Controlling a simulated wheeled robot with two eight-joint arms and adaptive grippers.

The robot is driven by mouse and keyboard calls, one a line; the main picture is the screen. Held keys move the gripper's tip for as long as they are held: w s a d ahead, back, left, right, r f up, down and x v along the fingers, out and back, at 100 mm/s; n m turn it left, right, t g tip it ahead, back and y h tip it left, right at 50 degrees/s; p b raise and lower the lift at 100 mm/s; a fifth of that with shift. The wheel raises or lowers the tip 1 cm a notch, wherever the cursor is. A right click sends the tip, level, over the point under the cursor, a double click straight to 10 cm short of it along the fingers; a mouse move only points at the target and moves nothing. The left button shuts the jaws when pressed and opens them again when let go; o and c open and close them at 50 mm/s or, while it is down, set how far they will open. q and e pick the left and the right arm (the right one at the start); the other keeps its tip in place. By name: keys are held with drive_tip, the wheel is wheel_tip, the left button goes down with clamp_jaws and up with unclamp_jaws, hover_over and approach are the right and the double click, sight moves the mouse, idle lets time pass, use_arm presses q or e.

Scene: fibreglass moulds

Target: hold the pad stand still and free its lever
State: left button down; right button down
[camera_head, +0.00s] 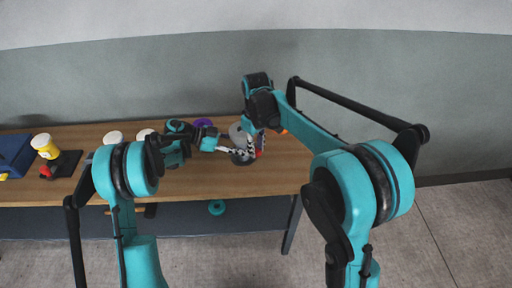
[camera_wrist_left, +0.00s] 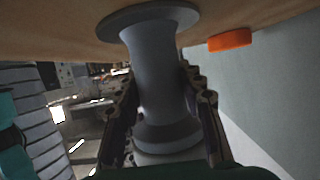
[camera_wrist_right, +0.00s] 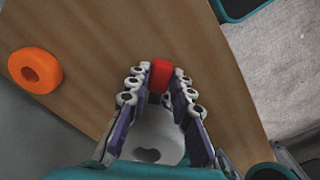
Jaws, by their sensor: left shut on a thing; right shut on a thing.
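The grey pad stand (camera_head: 238,132) is on the wooden table, partly hidden by my grippers. In the left wrist view its waisted column (camera_wrist_left: 155,75) meets a round base flange (camera_wrist_left: 148,16) on the table. My left gripper (camera_head: 236,150) is shut on this column, one finger on each side. The stand's red lever (camera_wrist_right: 160,75) lies between the fingertips of my right gripper (camera_wrist_right: 158,88), which is shut on it. The stand's pale round top (camera_wrist_right: 152,136) shows below, between the fingers. My right gripper (camera_head: 257,143) reaches down from above in the head view.
An orange ring (camera_wrist_right: 35,70) lies on the table near the stand. A purple ring (camera_head: 203,122), white-lidded jars (camera_head: 113,137), a yellow jar (camera_head: 45,146) and a blue bin (camera_head: 14,155) are to the left. The table's right end is clear.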

drive_tip(key=c, duration=1.3)
unclamp_jaws()
wheel_tip(320, 180, up, 12)
drive_tip(key=shift+o, duration=0.2)
